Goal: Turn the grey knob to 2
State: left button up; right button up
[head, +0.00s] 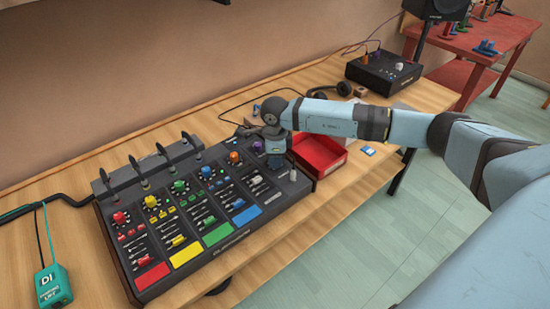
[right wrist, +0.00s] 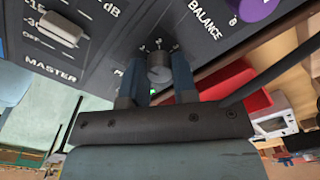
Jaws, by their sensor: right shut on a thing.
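The grey knob (right wrist: 159,72) is a short cylinder on the front panel of the black mixer (head: 218,243). In the right wrist view it sits between the two blue fingers of my right gripper (right wrist: 156,84), which is shut on it. Small white marks stand in an arc by the knob; they are too small to read, and I cannot tell where the knob points. In the head view my right gripper (head: 277,160) reaches down at the mixer's right end and hides the knob. My left gripper is not in view.
A pale master fader (right wrist: 60,29) and a purple balance knob (right wrist: 254,8) are close to the gripper. A red tray (head: 321,152) stands right beside the mixer. A teal box (head: 53,287) is at the front left. A black device (head: 384,72) stands farther back.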

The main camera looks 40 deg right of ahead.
jog(key=m, duration=0.3)
jog(key=shift+m, duration=0.4)
jog(key=m, duration=0.3)
jog(key=shift+r, duration=0.1)
jog(key=shift+m+p, duration=0.3)
jog(key=shift+m, duration=1.5)
jog(key=o, duration=0.9)
notch_tip(320, 180, up, 14)
jog(key=shift+f, duration=0.1)
